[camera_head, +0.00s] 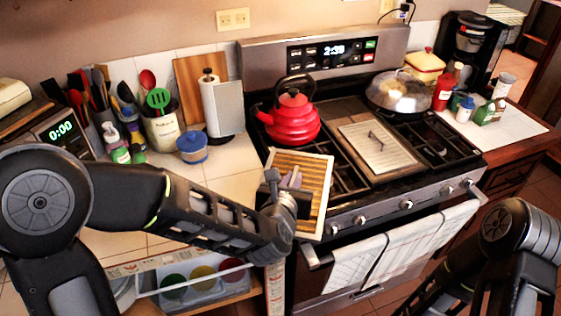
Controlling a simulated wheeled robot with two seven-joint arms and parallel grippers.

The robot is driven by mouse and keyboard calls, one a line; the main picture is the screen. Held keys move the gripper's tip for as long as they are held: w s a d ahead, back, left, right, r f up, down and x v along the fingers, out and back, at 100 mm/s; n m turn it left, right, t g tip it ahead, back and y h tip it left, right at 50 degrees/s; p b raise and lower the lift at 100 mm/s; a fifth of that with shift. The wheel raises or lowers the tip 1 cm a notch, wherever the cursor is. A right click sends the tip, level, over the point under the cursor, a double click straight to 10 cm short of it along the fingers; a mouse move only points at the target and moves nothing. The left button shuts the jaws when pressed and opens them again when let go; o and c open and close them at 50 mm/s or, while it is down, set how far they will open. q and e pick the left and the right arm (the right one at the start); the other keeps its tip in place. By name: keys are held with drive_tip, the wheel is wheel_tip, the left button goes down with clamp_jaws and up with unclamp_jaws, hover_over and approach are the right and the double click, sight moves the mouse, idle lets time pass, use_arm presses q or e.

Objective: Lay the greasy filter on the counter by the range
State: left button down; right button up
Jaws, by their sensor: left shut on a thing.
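The greasy filter (316,172) is a flat, pale-framed panel with yellow-brown slats. It is at the range's front left corner, overlapping the left burners and the edge of the counter in the picture. My left gripper (289,184) is shut on it; the wrist hides part of its lower left. I cannot tell whether the filter touches the surface below. The tiled counter (232,168) lies left of the range (352,204). My right arm is at the lower right, with its gripper out of view.
A red kettle (291,122) stands on the back left burner. A cream slatted panel with a handle (366,152) lies mid-range, and a lidded pan (396,93) is behind it. A blue-lidded jar (192,149) and a utensil crock (160,133) stand on the counter.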

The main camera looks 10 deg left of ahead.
use_arm(q)
drive_tip(key=shift+w+d+f+y, duration=0.1)
drive_tip(key=shift+w+f+y, duration=0.05)
drive_tip(key=shift+f, duration=0.4)
drive_tip(key=shift+w+d+f+y, duration=0.1)
drive_tip(key=shift+w+f+y, duration=0.05)
drive_tip(key=shift+f, duration=0.4)
drive_tip(key=shift+w+a+f+n, duration=0.15)
drive_tip(key=shift+f+n, duration=0.15)
wheel_tip(320, 180, down, 4)
drive_tip(key=b, duration=0.4)
